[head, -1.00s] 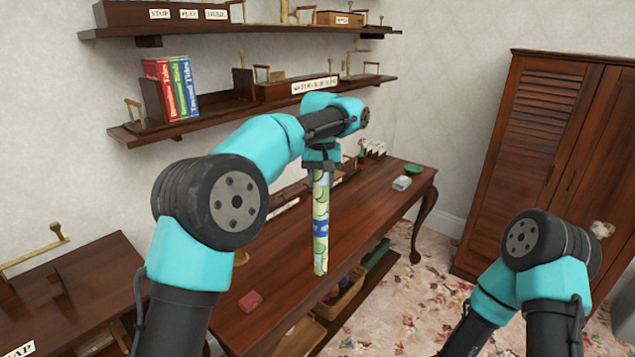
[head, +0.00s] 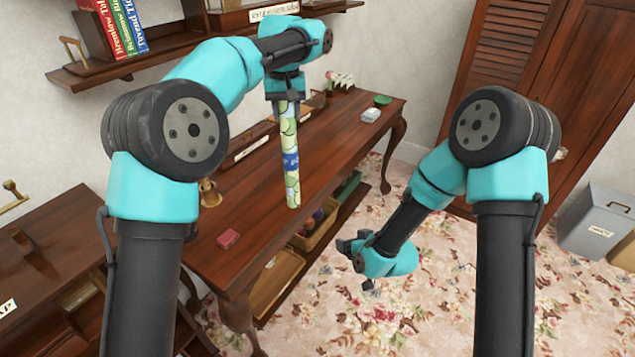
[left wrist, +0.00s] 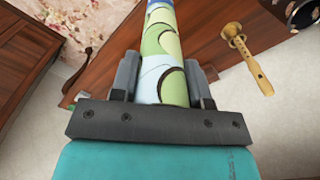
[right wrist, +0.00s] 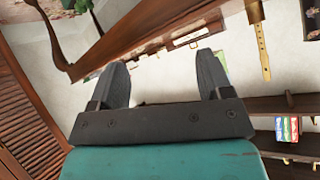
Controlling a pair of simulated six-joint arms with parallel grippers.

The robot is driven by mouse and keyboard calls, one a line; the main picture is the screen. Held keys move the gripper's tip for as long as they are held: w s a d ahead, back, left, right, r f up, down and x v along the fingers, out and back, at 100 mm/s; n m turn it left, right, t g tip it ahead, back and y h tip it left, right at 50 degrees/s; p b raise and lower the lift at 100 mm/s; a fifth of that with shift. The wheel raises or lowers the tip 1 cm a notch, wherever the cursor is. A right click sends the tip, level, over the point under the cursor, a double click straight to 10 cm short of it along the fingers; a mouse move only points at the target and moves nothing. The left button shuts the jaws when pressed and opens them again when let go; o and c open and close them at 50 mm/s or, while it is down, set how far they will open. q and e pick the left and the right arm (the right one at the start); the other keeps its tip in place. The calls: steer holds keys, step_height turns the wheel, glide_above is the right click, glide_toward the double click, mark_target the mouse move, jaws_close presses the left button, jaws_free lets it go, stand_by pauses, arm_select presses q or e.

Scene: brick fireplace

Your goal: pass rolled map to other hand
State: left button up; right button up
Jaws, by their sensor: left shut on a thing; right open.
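The rolled map (head: 291,165) is a tube with green, yellow, white and blue patterning. It hangs upright in the head view, in front of the wooden table. My left gripper (head: 286,98) is shut on its upper end; the left wrist view shows the map (left wrist: 163,50) between the two fingers (left wrist: 160,85). My right gripper (head: 354,262) is lower and to the right of the map, apart from it. In the right wrist view its fingers (right wrist: 163,85) are spread with nothing between them.
A wardrobe (head: 530,70) and a grey bin (head: 597,222) stand right. Carpeted floor around my right gripper is open.

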steer(key=w+a+r+n+t+y, duration=0.1)
steer(key=w+a+r+t, duration=0.15)
steer(key=r, duration=0.25)
steer(key=w+a+r+n+t+y, duration=0.1)
steer(key=w+a+r, duration=0.15)
steer(key=r, duration=0.35)
steer(key=n+t+y, duration=0.2)
steer(key=y, duration=0.1)
glide_toward(295, 164)
steer(key=shift+r, duration=0.15)
steer(key=shift+a, duration=0.1)
steer(key=x, duration=1.1)
steer(key=shift+w+a+f, duration=0.25)
steer(key=shift+w, duration=0.1)
steer(key=c, duration=1)
arm_select(q)
steer(key=o, duration=1.3)
arm_select(e)
steer(key=shift+c, duration=0.4)
